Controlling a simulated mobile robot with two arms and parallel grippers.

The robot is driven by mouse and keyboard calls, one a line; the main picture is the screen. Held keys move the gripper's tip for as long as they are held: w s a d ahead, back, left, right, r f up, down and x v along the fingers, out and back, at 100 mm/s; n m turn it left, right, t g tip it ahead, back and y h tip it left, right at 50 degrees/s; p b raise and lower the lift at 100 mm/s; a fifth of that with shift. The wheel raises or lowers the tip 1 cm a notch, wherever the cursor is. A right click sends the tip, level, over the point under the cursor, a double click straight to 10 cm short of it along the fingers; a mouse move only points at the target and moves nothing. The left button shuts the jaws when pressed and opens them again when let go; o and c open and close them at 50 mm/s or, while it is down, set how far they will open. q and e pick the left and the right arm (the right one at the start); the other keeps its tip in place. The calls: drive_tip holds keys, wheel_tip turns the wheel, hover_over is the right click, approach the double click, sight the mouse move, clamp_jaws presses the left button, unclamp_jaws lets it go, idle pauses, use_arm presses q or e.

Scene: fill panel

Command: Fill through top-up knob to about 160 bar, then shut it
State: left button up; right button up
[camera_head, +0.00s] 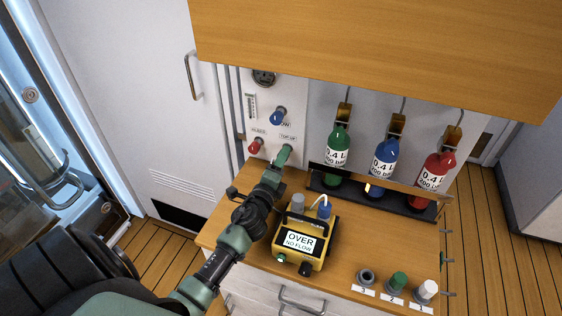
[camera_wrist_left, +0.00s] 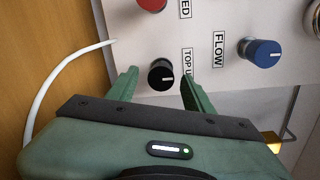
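My left gripper (camera_wrist_left: 160,88) is open, one finger on each side of this knob, with a small gap visible on both sides. In the head view my left gripper (camera_head: 285,153) is at the panel's "TOP-UP" label and hides the knob. The round gauge (camera_head: 264,78) at the panel's top is too small to read. My right gripper is not in view.
A blue flow knob (camera_head: 278,115) and red knob (camera_head: 255,146) are close by. A yellow meter (camera_head: 300,240) reading "OVER NO FLOW" stands beside my arm. Green (camera_head: 338,147), blue (camera_head: 385,160) and red (camera_head: 433,172) bottles stand right. A wooden overhang (camera_head: 380,50) is above.

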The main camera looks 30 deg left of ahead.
use_arm(q)
drive_tip(key=shift+s, duration=0.1)
drive_tip(key=b+v, duration=0.1)
drive_tip(key=v, duration=0.6)
drive_tip(key=shift+s+d, duration=0.15)
drive_tip(key=shift+s, duration=0.2)
idle(1.4)
